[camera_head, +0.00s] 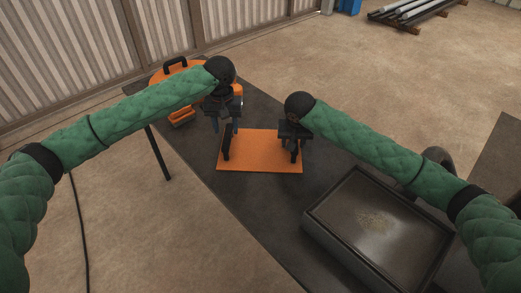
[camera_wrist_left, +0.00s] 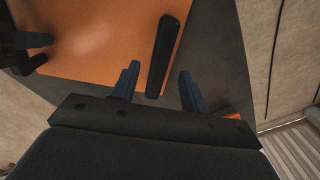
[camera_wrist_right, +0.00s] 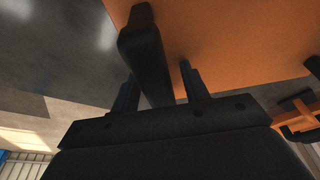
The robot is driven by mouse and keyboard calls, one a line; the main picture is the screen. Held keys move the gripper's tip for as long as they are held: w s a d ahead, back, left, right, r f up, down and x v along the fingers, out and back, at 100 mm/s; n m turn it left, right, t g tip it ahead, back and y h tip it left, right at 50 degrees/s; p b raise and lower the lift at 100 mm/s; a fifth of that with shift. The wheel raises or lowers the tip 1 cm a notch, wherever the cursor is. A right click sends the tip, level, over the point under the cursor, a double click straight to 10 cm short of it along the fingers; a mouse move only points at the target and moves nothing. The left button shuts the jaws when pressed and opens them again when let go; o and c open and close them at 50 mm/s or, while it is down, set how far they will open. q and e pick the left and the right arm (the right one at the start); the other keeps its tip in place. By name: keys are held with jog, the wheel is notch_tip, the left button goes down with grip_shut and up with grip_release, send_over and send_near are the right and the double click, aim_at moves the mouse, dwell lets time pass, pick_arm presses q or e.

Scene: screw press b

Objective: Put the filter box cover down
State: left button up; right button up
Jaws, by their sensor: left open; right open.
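The filter box cover is an orange flat panel (camera_head: 260,152) with a black handle at each side. It lies flat over the dark table in the middle of the head view. My left gripper (camera_head: 226,128) is above its left handle; in the left wrist view the open fingers (camera_wrist_left: 158,85) stand either side of this black handle (camera_wrist_left: 163,52). My right gripper (camera_head: 293,142) is at the right handle; in the right wrist view its open fingers (camera_wrist_right: 158,88) straddle that handle (camera_wrist_right: 146,55). Whether the fingers touch the handles cannot be told.
The dark table (camera_head: 255,215) carries a shallow dark metal box (camera_head: 378,225) at the front right. An orange machine with a black handle (camera_head: 176,66) stands at the back left, partly behind my left arm. Bare table lies in front of the cover.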

pick_arm(q)
notch_tip(320, 180, up, 5)
jog(key=shift+f, duration=0.1)
pick_arm(e)
jog(key=shift+r, duration=0.15)
pick_arm(q)
jog(key=shift+r, duration=0.35)
pick_arm(e)
jog(key=v, duration=1.1)
jog(key=shift+s+r, duration=0.1)
jog(key=shift+r, duration=0.25)
pick_arm(q)
jog(key=shift+r, duration=0.1)
